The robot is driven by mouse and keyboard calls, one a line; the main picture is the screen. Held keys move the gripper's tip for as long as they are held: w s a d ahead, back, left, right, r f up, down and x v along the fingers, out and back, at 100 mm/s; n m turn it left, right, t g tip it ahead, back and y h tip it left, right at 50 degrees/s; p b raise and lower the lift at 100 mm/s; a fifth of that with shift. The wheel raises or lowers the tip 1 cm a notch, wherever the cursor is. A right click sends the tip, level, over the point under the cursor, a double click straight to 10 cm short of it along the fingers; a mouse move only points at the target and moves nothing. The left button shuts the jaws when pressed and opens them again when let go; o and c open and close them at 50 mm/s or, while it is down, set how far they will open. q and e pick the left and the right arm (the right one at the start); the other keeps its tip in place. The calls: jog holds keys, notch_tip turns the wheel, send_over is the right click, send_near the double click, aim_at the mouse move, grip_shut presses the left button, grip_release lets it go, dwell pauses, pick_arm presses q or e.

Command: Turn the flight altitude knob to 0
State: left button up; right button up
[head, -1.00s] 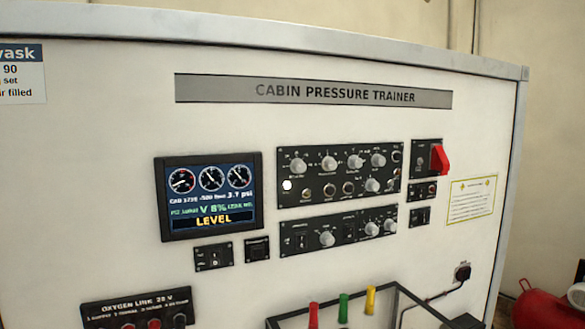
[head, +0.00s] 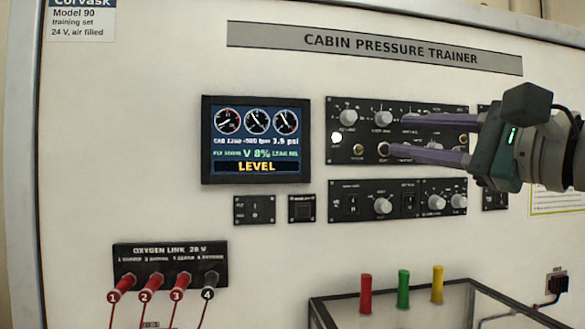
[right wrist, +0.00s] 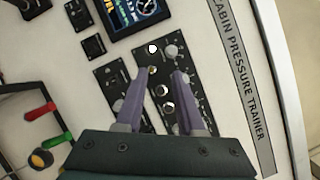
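The upper black control panel (head: 334,152) carries several grey knobs. Its top-left knob (head: 348,117) looks like the flight altitude knob, but the small lettering is hard to read. It appears beyond the fingertips in the right wrist view (right wrist: 171,51). My right gripper (head: 397,134) reaches in from the right with two purple fingers spread apart and nothing between them. It is in front of the panel's middle and right, hiding several controls. In the right wrist view my right gripper (right wrist: 160,73) is also open. My left gripper is not in view.
A display (head: 257,139) left of the panel shows dials and "LEVEL". A lower knob panel (head: 400,186) sits below. An oxygen link block (head: 170,256) with cables is at lower left.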

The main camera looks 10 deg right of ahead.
aim_at(353, 117)
jog(key=shift+m, duration=0.5)
jog(key=w+a+r+p, duration=0.1)
jog(key=w, duration=0.1)
jog(key=w+a+r+p, duration=0.1)
jog(key=w, duration=0.2)
jog(key=w+a+r+p, duration=0.1)
jog(key=w, duration=0.2)
jog(key=shift+r+p, duration=0.35)
jog(key=shift+w+a, duration=0.35)
jog(key=shift+w, duration=0.25)
grip_shut()
